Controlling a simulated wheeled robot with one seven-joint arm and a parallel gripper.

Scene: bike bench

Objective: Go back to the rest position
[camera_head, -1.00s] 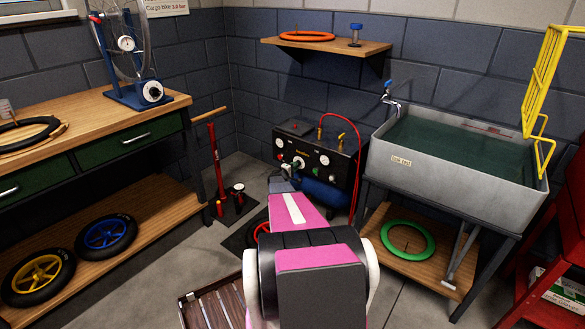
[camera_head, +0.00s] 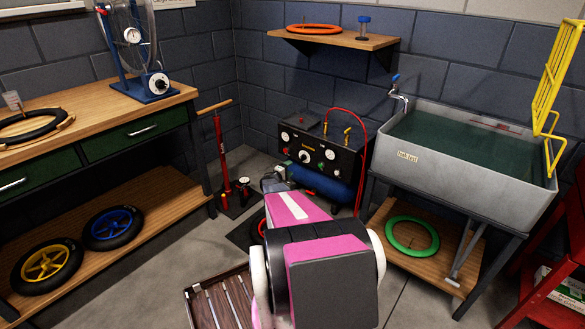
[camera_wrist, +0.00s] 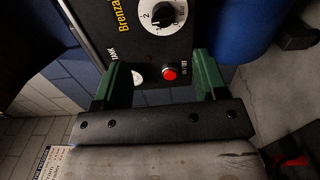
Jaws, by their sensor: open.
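My gripper shows in the wrist view (camera_wrist: 160,85), its two green fingers spread apart with nothing between them. Beyond the fingers is the black front of the compressor panel, with a red button (camera_wrist: 169,73) and a black numbered knob (camera_wrist: 161,14). In the head view my pink and black arm reaches forward toward the compressor panel (camera_head: 320,155); the fingertips are mostly hidden behind the arm. Whether the fingers touch the panel cannot be told.
A workbench (camera_head: 90,105) stands left, with wheels on its lower shelf (camera_head: 165,215). A red floor pump (camera_head: 222,155) is beside it. A water-filled sink (camera_head: 470,175) stands right, above a green ring (camera_head: 412,234). A wooden slatted crate (camera_head: 220,300) lies low in front.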

